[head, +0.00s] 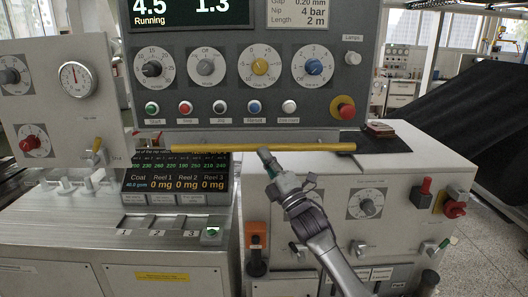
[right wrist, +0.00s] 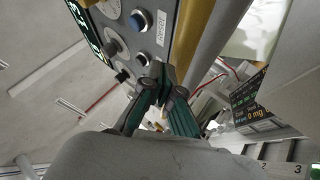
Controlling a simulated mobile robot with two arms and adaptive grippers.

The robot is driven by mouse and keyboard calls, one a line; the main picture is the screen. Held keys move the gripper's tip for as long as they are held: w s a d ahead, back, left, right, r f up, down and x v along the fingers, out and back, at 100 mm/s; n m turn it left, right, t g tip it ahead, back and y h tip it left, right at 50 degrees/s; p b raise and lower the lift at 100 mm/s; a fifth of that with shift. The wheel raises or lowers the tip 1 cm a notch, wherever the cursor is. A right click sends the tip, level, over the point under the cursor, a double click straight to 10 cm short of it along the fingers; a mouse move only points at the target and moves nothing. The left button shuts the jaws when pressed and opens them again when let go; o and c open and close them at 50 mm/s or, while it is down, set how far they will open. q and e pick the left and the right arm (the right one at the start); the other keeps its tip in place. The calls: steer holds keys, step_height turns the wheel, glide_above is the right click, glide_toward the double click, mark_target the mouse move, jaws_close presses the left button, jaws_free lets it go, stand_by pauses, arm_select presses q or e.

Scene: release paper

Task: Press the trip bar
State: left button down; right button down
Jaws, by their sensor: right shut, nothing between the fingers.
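The trip bar, a long thin yellow bar (head: 215,148), runs level across the machine front below the grey control panel. In the right wrist view the yellow bar (right wrist: 194,38) runs steeply from the top edge, beside a grey roller-like surface. My right gripper (head: 265,155) reaches up from the lower right. Its fingertips overlap the bar's lower edge near the middle; I cannot tell whether they touch it. In the right wrist view the fingers (right wrist: 163,82) are shut together and empty, at the bar's lower end in the picture. My left gripper is not in view.
The grey control panel (head: 222,108) above holds knobs and a row of push buttons. A red emergency button (head: 344,108) sits at its right. Below the bar is a readout screen (head: 175,178). A white cabinet with a dial (head: 366,204) stands behind my right arm.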

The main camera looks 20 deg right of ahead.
steer(key=shift+w+d+r+b, duration=0.1)
steer(key=shift+w+d+b, duration=0.1)
steer(key=shift+w+b, duration=0.25)
steer(key=shift+w+d+r+b, duration=0.15)
steer(key=shift+w+b, duration=0.15)
steer(key=shift+w, duration=0.2)
stand_by(1.2)
steer(key=shift+f, duration=0.1)
steer(key=shift+s+a+f+p, duration=0.15)
steer(key=shift+s+p, duration=0.1)
steer(key=shift+s, duration=0.3)
steer(key=shift+s+a+f+p, duration=0.15)
steer(key=shift+s+p, duration=0.1)
steer(key=shift+s, duration=0.3)
steer(key=shift+a, duration=0.1)
steer(key=s+p, duration=0.1)
steer(key=s, duration=0.1)
steer(key=s+a, duration=0.1)
steer(key=s, duration=0.2)
steer(key=shift+a+p, duration=0.15)
steer(key=shift+p, duration=0.25)
steer(key=shift+w+f, duration=0.1)
